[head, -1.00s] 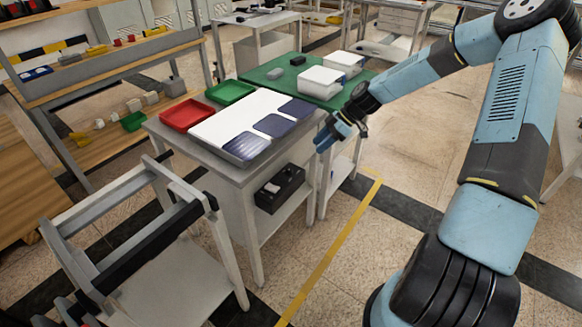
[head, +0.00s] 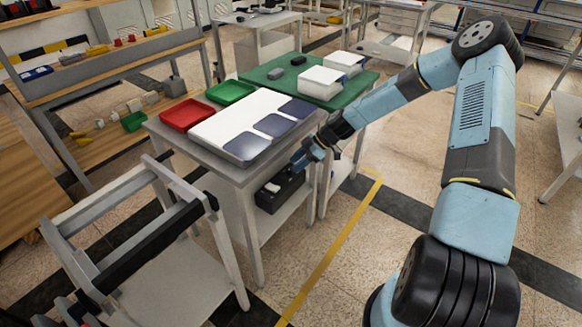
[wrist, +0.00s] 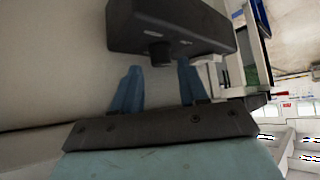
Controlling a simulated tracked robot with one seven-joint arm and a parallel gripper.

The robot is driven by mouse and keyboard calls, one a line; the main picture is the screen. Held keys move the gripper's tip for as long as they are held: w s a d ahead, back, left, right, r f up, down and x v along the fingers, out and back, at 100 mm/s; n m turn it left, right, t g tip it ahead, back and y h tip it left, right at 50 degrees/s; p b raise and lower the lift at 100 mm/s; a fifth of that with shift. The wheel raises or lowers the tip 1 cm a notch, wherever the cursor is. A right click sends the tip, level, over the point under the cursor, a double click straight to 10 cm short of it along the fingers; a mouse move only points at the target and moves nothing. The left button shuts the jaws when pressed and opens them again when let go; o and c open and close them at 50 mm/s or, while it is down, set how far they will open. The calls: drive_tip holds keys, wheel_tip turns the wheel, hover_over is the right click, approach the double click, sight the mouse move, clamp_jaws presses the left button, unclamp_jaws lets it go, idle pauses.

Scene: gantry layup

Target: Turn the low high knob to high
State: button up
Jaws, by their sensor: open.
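A black box (head: 283,196) sits on the lower shelf of the grey table in the head view, with a small light patch on it. The black box also shows at the top of the wrist view (wrist: 175,22). A dark round knob (wrist: 158,53) sticks out of its face there, with small light marks beside it that are too blurred to read. My gripper (wrist: 158,82) is open and empty, its two blue fingers pointing at the box, with the knob roughly between them and beyond their tips. In the head view my gripper (head: 301,158) is just above the box; the knob cannot be made out there.
The grey table (head: 248,176) stands over the box, carrying a red tray (head: 187,114), a green tray (head: 230,91) and a white board with dark blue sheets. A green-topped table (head: 335,98) stands behind. A grey cart (head: 165,280) is at the front left. Floor to the right is open.

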sight(289, 171)
drive_tip(key=shift+x, duration=1.45)
drive_tip(key=shift+c, duration=0.4)
drive_tip(key=c, duration=0.6)
drive_tip(key=shift+a, duration=0.1)
drive_tip(key=shift+c, duration=0.3)
